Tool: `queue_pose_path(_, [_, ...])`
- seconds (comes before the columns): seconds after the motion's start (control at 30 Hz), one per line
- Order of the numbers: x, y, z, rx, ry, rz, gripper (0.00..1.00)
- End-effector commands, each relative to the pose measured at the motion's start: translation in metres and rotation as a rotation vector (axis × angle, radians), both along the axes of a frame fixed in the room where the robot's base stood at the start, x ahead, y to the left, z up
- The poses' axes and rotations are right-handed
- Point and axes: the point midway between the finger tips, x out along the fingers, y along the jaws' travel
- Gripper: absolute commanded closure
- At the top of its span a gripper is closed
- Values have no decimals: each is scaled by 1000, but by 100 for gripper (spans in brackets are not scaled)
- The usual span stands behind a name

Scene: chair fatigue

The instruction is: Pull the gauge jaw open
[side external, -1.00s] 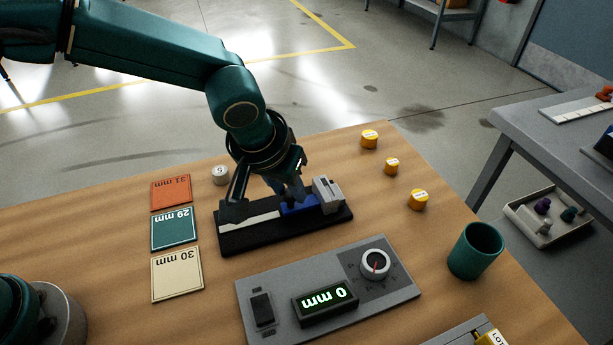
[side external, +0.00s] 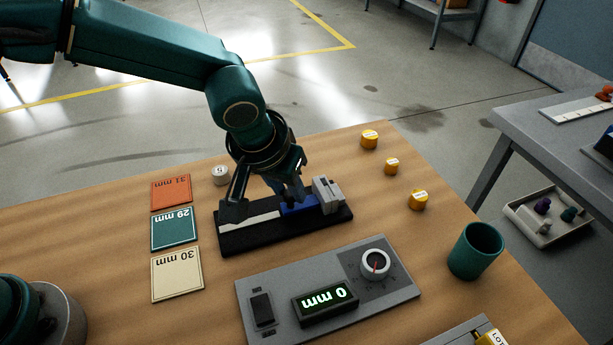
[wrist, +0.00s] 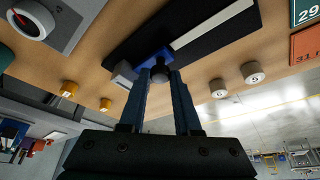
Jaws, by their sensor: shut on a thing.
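The gauge (side external: 236,241) is a black base with a pale strip, a grey fixed block (side external: 327,195) at its right end and a blue sliding jaw (side external: 299,209) beside that block. My gripper (side external: 290,195) points down over the blue jaw. In the wrist view my gripper's two fingers (wrist: 160,80) are closed on a dark knob (wrist: 159,73) on the blue jaw (wrist: 153,54). The blue jaw appears to be against the grey block. The display (side external: 325,300) on the grey panel reads 0 mm.
Orange 31 mm, teal 29 mm (side external: 173,230) and cream 30 mm cards lie left of the gauge. Several yellow-topped pieces (side external: 418,200) and a teal cup (side external: 475,250) stand to the right. A panel with a dial (side external: 375,264) lies in front. A silvery cylinder (side external: 220,175) stands behind.

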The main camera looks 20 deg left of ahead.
Motion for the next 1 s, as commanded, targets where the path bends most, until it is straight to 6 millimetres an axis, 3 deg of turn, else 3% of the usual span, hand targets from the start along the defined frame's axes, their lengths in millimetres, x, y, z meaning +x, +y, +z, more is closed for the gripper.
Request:
queue_pose_path(0.47, [-2,2,2,-2,-3,0,100])
queue_pose_path(1.0, [-44,46,1,1,-5,3,100])
